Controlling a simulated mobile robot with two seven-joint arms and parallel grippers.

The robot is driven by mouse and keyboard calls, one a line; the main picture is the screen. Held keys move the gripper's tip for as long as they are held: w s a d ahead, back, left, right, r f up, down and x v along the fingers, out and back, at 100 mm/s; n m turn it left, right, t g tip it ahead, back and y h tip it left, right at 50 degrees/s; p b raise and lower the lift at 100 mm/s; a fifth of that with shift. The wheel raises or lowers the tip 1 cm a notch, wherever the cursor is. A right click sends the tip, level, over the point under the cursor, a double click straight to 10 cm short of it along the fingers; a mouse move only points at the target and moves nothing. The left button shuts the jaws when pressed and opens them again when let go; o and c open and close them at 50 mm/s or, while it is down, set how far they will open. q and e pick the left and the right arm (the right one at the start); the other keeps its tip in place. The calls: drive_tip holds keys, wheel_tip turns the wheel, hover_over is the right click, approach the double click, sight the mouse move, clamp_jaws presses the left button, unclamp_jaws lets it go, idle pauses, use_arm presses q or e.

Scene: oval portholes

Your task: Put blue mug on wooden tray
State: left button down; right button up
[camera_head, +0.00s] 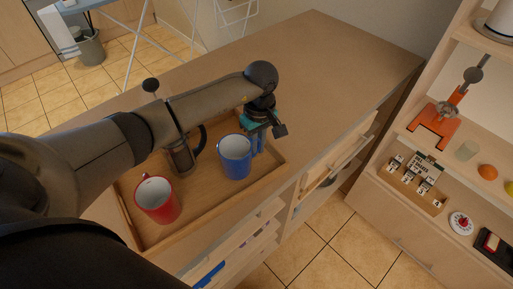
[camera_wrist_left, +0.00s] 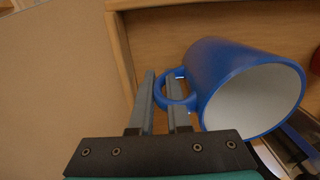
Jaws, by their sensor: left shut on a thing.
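The blue mug (camera_head: 235,160) is upright at the right end of the wooden tray (camera_head: 205,214), inside its rim as seen in the head view. Whether its base touches the tray I cannot tell. My left gripper (camera_head: 259,138) is at the mug's right side, shut on its handle. In the left wrist view the handle of the blue mug (camera_wrist_left: 230,75) sits between the two grey fingers of my left gripper (camera_wrist_left: 162,88), and the mug's white inside faces the camera. The tray's edge (camera_wrist_left: 121,50) shows beside it. My right gripper is not in view.
A red mug (camera_head: 159,202) and a dark coffee press (camera_head: 181,160) stand on the tray left of the blue mug. The counter (camera_head: 325,60) is bare behind and right of the tray. Drawers open below its front. A shelf unit (camera_head: 405,210) stands at the right.

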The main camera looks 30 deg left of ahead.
use_arm(q)
drive_tip(key=shift+r, duration=0.1)
drive_tip(key=c, duration=0.9)
unclamp_jaws()
drive_tip(key=r+p, duration=0.3)
drive_tip(key=r, duration=0.3)
drive_tip(key=r+p, duration=0.4)
drive_tip(key=r, duration=0.2)
drive_tip(key=shift+w+d+p, duration=0.1)
drive_tip(key=shift+w+p, duration=0.1)
drive_tip(key=shift+p, duration=0.1)
